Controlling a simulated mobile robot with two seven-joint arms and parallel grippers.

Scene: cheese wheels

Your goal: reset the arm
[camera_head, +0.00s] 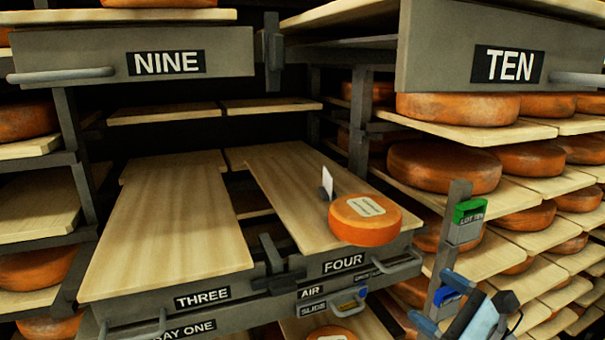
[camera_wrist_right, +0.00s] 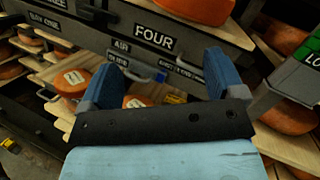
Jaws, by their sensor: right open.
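My right gripper (camera_head: 434,308) is at the lower right of the head view, in front of the shelves and to the right of the drawer marked FOUR. In the right wrist view its two blue fingers (camera_wrist_right: 164,78) are spread apart with nothing held between them. The fingers point toward the drawer fronts below the FOUR label, and I see no contact. The right arm is only partly in view at the lower right edge. My left gripper is not in view.
An orange cheese wheel (camera_head: 365,219) with a pale label sits at the front of board FOUR (camera_head: 290,190). Board THREE (camera_head: 165,220) is bare. A post with a green tag (camera_head: 469,211) stands close to my right gripper. Cheese-laden shelves (camera_head: 520,190) fill the right.

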